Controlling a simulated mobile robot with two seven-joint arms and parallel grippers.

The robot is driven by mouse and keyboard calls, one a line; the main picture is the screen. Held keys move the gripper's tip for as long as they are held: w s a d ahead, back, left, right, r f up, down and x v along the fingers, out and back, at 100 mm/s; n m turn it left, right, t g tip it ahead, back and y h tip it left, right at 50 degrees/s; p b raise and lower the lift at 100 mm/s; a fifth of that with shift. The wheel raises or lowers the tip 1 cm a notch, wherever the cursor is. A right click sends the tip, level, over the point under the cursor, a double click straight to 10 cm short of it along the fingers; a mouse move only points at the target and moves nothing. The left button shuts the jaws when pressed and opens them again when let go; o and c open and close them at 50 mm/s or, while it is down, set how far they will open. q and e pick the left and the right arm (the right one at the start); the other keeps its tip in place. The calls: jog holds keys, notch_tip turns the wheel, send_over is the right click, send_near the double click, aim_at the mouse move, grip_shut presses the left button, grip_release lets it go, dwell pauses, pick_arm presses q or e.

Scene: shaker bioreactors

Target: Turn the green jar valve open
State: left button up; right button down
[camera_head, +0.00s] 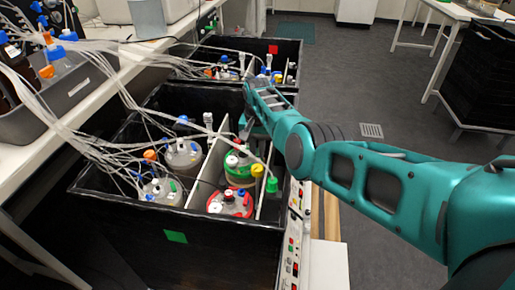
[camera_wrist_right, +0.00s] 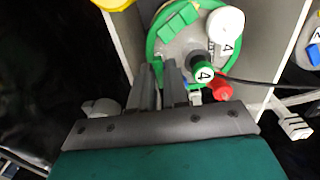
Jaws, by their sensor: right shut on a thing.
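The green jar (camera_head: 238,178) stands in a compartment of the near black shaker box, with a green ring around its lid. The lid also shows in the right wrist view (camera_wrist_right: 181,42), with a green clip, a white cap and a green cap both marked 4, and a red cap. My right gripper (camera_head: 246,126) reaches down at the far side of this jar. In the right wrist view its fingers (camera_wrist_right: 163,72) are close together at the lid's edge, shut on the green jar valve. The held part is mostly hidden between the fingers. My left gripper is not in view.
A red-ringed jar (camera_head: 230,204) stands just in front, with a yellow cap (camera_head: 257,170) and a green cap (camera_head: 272,185) nearby. Two other jars stand left of a white divider (camera_head: 207,165). Many clear tubes (camera_head: 95,65) run in from the left bench.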

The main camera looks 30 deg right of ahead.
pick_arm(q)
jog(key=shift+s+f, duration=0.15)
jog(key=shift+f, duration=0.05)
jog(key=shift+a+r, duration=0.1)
pick_arm(e)
jog(key=shift+n, duration=0.3)
jog(key=n+p, duration=0.1)
jog(key=n, duration=0.1)
jog(key=shift+n, duration=0.3)
jog(key=n, duration=0.5)
jog(key=shift+n, duration=0.3)
jog(key=n, duration=0.5)
jog(key=shift+p, duration=0.3)
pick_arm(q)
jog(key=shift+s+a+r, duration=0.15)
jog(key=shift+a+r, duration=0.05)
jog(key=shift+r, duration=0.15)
pick_arm(e)
jog(key=shift+n, duration=2)
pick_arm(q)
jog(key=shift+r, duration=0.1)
pick_arm(e)
jog(key=c, duration=1.4)
grip_release()
